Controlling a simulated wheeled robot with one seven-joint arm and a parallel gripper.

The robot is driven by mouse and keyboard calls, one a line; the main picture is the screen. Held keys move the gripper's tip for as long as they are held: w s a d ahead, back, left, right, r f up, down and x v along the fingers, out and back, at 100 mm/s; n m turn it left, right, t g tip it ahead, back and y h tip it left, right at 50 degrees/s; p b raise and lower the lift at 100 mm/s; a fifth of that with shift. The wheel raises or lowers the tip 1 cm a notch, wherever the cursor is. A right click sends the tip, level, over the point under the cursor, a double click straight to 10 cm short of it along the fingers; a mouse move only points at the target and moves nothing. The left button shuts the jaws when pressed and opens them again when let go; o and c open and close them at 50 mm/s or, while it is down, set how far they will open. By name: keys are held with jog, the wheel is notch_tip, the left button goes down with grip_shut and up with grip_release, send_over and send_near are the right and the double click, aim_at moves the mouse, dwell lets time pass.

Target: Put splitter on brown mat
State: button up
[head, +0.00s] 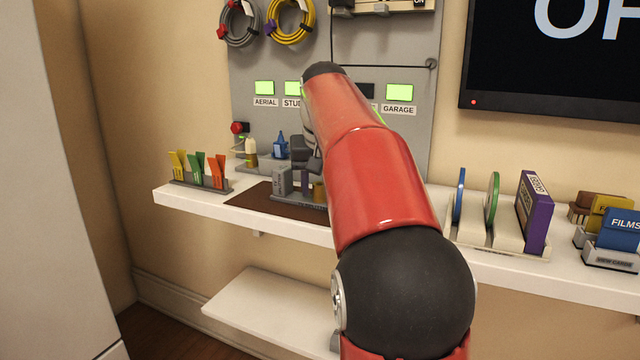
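The brown mat (262,199) lies flat on the upper white shelf, left of my arm. A small grey box (282,181) stands at the mat's back right side and may be the splitter; its label is too small to read. Beside it, a grey holder (310,201) with small dark and brown pieces is partly covered by my arm. My gripper (303,165) is above this group, close to the grey box. My red arm hides much of it. Whether its fingers are open, touch anything or hold anything is not clear.
A rack of yellow, green and orange tags (200,170) stands at the shelf's left end. A blue bottle (280,147) is behind the mat. A divided rack with a purple box (533,212) and card holders (610,235) are to the right. The lower shelf (265,308) looks bare.

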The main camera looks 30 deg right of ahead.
jog(key=shift+o, duration=0.6)
jog(key=p+v, duration=0.2)
jog(key=v, duration=0.5)
jog(key=shift+r, duration=0.35)
jog(key=shift+s, duration=0.15)
jog(key=s+a+f+n, duration=0.1)
jog(key=s+a+f, duration=0.4)
jog(key=s+f, duration=0.2)
jog(key=s+a+f+n+t+y, duration=0.1)
jog(key=s+a+f, duration=0.3)
jog(key=s+f, duration=0.4)
jog(key=s+a+f+n, duration=0.2)
jog(key=s+a+f, duration=0.3)
jog(key=s+f, duration=0.3)
notch_tip(320, 180, down, 2)
jog(key=shift+s+a+f+y, duration=0.2)
jog(key=shift+s+a+y, duration=0.1)
jog(key=shift+y, duration=0.1)
